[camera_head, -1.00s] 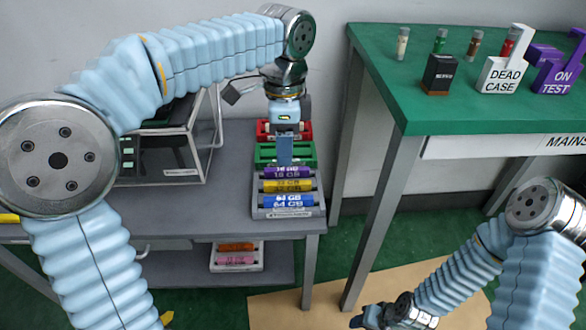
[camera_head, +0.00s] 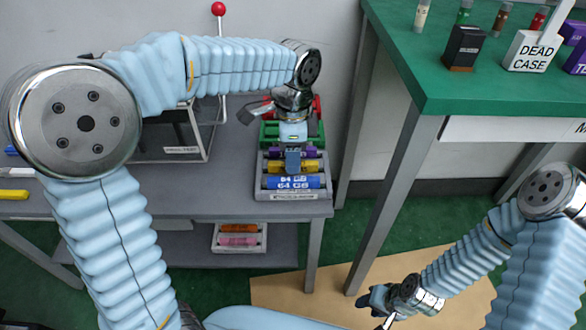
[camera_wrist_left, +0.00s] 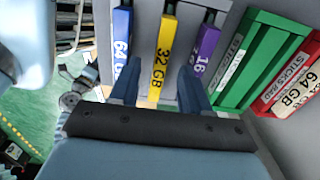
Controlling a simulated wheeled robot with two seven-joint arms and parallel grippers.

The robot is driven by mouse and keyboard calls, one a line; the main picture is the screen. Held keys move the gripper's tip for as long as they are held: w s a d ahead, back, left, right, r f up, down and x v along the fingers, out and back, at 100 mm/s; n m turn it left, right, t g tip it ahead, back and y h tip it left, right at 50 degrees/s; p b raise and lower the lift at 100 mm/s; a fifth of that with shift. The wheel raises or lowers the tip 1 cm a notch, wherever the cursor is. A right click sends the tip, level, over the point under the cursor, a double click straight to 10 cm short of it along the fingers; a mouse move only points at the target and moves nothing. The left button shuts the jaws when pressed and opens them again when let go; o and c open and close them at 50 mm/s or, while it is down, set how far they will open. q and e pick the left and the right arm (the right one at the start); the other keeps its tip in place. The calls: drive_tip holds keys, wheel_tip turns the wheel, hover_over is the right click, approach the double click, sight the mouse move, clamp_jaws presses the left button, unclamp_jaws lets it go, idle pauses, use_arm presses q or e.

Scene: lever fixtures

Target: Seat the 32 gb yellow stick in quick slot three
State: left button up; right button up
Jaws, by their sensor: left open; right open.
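The yellow 32 GB stick (camera_head: 312,166) lies in a grey tray (camera_head: 292,196) on the grey table, between a purple 16 GB stick (camera_wrist_left: 207,50) and a blue 64 GB stick (camera_head: 293,183). My left gripper (camera_head: 293,170) is above the tray and partly hides the yellow stick. In the left wrist view its open fingers (camera_wrist_left: 158,82) straddle the line of the yellow stick (camera_wrist_left: 164,55), with nothing held. My right gripper (camera_head: 372,305) is low at the lower right, open and empty. I cannot make out quick slot three; my left arm covers much of the fixture.
A framed fixture (camera_head: 190,154) with a red-knobbed lever (camera_head: 218,9) stands behind my left arm. Green (camera_wrist_left: 262,60) and red (camera_wrist_left: 298,88) holders adjoin the stick tray. A yellow item (camera_head: 14,195) lies at the table's left. A green-topped bench (camera_head: 440,80) stands at the right.

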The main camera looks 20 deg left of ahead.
use_arm(q)
drive_tip(key=shift+f, duration=0.75)
drive_tip(key=shift+f, duration=0.2)
drive_tip(key=shift+c, duration=0.5)
clamp_jaws()
